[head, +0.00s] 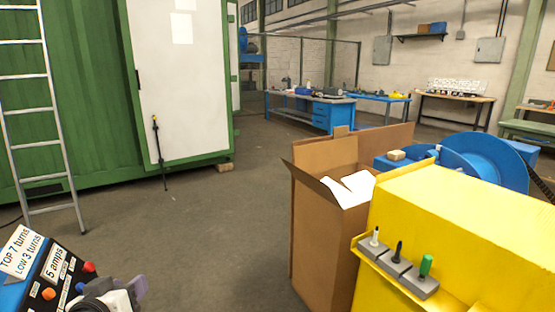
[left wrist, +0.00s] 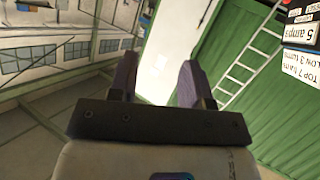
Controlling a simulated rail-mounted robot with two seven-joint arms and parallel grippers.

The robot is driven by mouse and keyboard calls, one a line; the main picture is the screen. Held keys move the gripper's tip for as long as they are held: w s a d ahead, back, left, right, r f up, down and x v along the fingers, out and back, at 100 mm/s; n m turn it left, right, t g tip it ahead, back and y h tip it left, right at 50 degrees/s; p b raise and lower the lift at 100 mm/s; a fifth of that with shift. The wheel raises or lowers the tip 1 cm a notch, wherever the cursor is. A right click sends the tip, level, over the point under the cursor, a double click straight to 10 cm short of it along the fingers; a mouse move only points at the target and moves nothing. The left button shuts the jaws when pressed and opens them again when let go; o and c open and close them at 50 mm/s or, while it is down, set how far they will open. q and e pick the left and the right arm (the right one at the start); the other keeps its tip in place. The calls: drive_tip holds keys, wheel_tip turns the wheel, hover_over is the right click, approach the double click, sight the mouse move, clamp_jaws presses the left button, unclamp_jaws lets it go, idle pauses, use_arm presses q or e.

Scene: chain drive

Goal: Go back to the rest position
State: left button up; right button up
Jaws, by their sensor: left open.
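My left gripper (head: 136,288) shows at the bottom left of the head view, partly cut off by the lower edge, beside a dark control box (head: 60,272) with coloured knobs and labels. In the left wrist view its two purplish fingers (left wrist: 158,80) stand apart with nothing between them, so it is open and empty. Behind the fingers are the white door and the green container wall, seen tilted. My right gripper shows in neither view.
A yellow housing (head: 460,220) with a blue wheel (head: 484,160) stands at the right, next to an open cardboard box (head: 318,240). A ladder (head: 42,120) leans at the left by the green container (head: 90,90). The middle floor is clear.

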use_arm(q)
drive_tip(key=s+d+f+m+g+p, duration=0.25)
drive_tip(key=s+f+p, duration=0.3)
drive_tip(key=s, duration=0.65)
drive_tip(key=s+d+f+m+g+p, duration=0.15)
drive_tip(key=s+f+g+p, duration=0.35)
drive_tip(key=s, duration=0.7)
drive_tip(key=s+d+f+m+g+p, duration=0.1)
drive_tip(key=s+d+f+g+p, duration=0.35)
drive_tip(key=s, duration=0.75)
wheel_tip(320, 180, up, 37)
drive_tip(key=a+t+p, duration=0.1)
drive_tip(key=p, duration=3.9)
drive_tip(key=shift+w+f+t, duration=0.15)
drive_tip(key=shift+w+t, duration=0.2)
drive_tip(key=shift+t, duration=0.05)
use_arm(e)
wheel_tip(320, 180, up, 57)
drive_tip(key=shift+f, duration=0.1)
